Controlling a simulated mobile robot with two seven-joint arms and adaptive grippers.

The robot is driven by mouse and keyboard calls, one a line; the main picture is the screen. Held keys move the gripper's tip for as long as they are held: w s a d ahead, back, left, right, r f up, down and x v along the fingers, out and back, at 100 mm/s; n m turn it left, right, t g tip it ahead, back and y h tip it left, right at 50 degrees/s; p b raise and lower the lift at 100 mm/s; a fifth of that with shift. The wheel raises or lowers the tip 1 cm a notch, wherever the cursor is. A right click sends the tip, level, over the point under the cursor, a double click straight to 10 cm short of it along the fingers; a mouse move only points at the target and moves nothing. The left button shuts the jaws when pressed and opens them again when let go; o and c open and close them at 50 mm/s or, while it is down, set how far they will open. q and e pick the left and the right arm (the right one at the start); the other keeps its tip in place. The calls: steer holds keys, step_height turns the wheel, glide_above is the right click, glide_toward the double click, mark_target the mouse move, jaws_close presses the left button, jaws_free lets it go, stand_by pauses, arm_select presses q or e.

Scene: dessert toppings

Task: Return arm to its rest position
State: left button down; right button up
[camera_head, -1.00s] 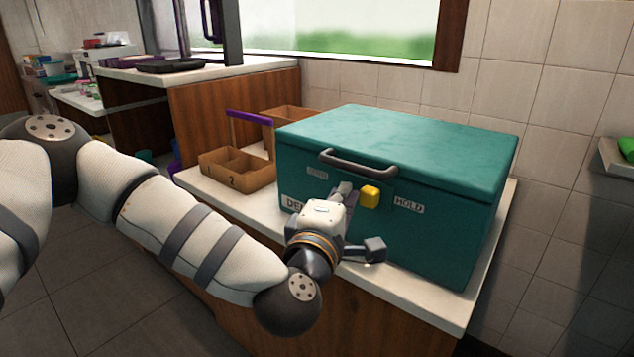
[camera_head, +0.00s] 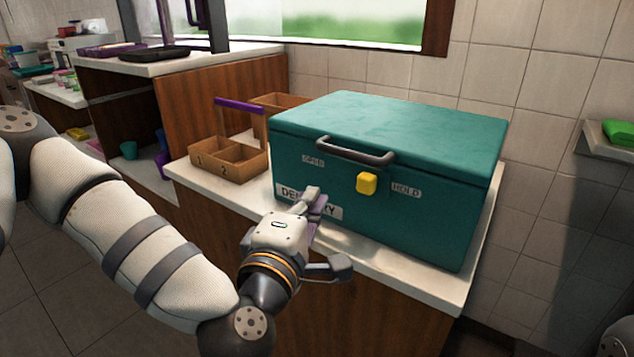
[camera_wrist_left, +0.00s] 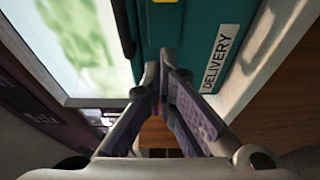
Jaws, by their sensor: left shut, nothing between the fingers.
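My left gripper (camera_head: 316,201) is shut and empty, in front of the lower left of the teal box. In the left wrist view its fingers (camera_wrist_left: 165,80) meet at the tips, with nothing between them. The teal box (camera_head: 430,215) stands on the white counter with its lid down. It has a grey handle (camera_head: 355,151), a yellow knob (camera_head: 366,183) between the OPEN and HOLD labels, and a DELIVERY label (camera_wrist_left: 219,58) partly hidden by the gripper in the head view. My right gripper is not in view.
A cardboard carrier (camera_head: 227,160) with a purple-topped handle stands left of the box. The counter's front edge (camera_head: 425,290) runs under my left gripper. A green item (camera_head: 619,132) lies on a shelf at the right. Open floor lies at the lower left.

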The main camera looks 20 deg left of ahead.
arm_select(q)
steer(key=shift+s+a, duration=0.2)
steer(key=shift+s, duration=1.05)
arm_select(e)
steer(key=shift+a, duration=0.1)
arm_select(q)
steer(key=s+d+f+m+g+h+p, duration=0.1)
steer(key=s+d+f+m+g+h, duration=0.1)
steer(key=s+f+m+g, duration=0.55)
steer(key=s+d+f+m+g+h+p, duration=0.1)
steer(key=s+d+f+m+g+h, duration=0.15)
steer(key=s+f, duration=0.9)
steer(key=s+a+f+m+g+y, duration=0.1)
steer(key=s+a+f+m+g, duration=0.1)
steer(key=s, duration=0.5)
steer(key=s+a+f+m+g+y+p, duration=0.1)
steer(key=s+a+f+m+g+y, duration=0.1)
steer(key=s+a+f+g, duration=0.3)
steer(key=s+a+f+m+g+y+p, duration=0.1)
steer(key=s+a+f+m+g+y, duration=0.1)
steer(key=s+a, duration=0.5)
steer(key=s+f+m+g, duration=0.1)
steer(key=s+f, duration=0.1)
steer(key=s, duration=0.1)
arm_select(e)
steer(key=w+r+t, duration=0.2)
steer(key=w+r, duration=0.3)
arm_select(q)
steer(key=shift+s, duration=0.1)
